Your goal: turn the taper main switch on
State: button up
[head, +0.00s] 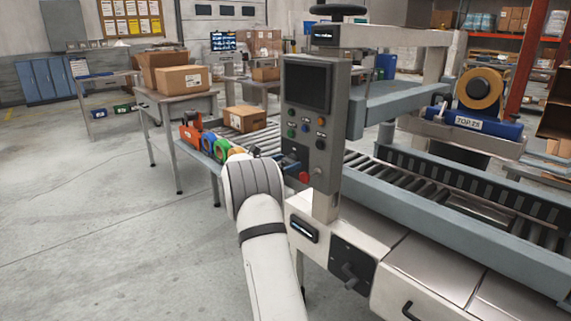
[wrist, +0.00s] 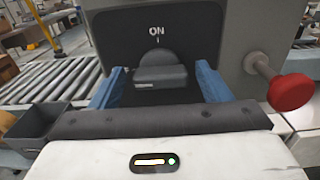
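The taper main switch is a dark rotary knob (wrist: 160,75) on a black plate marked ON with a tick above it, in the wrist view. Its grip is a block facing me; I cannot tell for sure which way it is turned. My gripper (wrist: 161,84) has its blue fingers apart, one to the left and one to the right of the knob, with gaps visible between finger and knob. In the head view my gripper (head: 288,160) is at the side of the grey control column (head: 327,195), and the switch is mostly hidden there.
A red mushroom button (wrist: 290,92) sticks out just right of the switch; it also shows in the head view (head: 304,177). A screen and coloured buttons are on the control box (head: 318,105). A roller conveyor (head: 375,166) runs behind. Open floor lies to the left.

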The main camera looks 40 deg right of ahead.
jog(key=c, duration=0.9)
jog(key=shift+o, duration=0.2)
jog(key=shift+f+m+b, duration=0.1)
jog(key=shift+m+b, duration=0.3)
jog(key=shift+b, duration=0.1)
jog(key=m+b, duration=0.2)
jog(key=b, duration=0.1)
jog(key=shift+s+f+m, duration=0.1)
jog(key=shift+f+m, duration=0.05)
jog(key=shift+m, duration=0.25)
jog(key=m+b, duration=0.5)
jog(key=b, duration=0.1)
jog(key=shift+f, duration=0.1)
jog(key=m+b, duration=0.9)
jog(key=shift+s+b, duration=0.15)
jog(key=shift+b, duration=0.2)
jog(key=shift+m, duration=0.3)
